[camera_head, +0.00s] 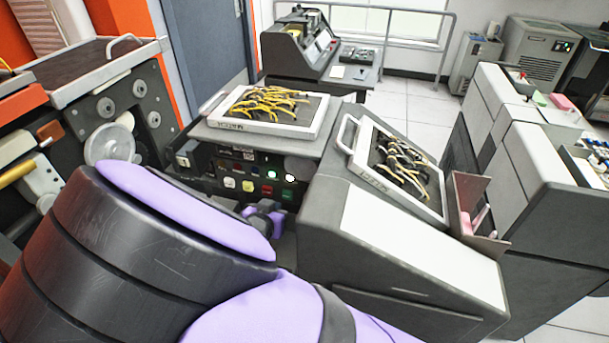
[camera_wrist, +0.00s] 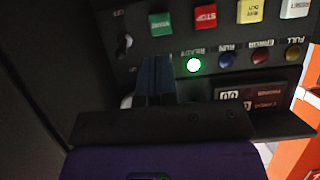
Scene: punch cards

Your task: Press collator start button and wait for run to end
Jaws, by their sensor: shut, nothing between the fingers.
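The collator's control panel (camera_head: 235,170) faces me in the head view. Its green start button (camera_wrist: 160,24) shows at the top of the wrist view, where the labels are upside down; it also shows in the head view (camera_head: 288,194). A round ready light (camera_wrist: 194,65) glows green. The blue run light (camera_wrist: 227,60), red error light (camera_wrist: 260,55) and amber full light (camera_wrist: 293,52) look dark. My gripper (camera_wrist: 154,62) is shut and empty, its tips just below the start button in the wrist view, apart from it in the picture. Its depth from the panel is unclear.
Beside the start button are a red stop button (camera_wrist: 206,16), a yellow run-out button (camera_wrist: 250,11) and a white reset button (camera_wrist: 295,8). A grey sloped housing (camera_head: 350,245) stands close right.

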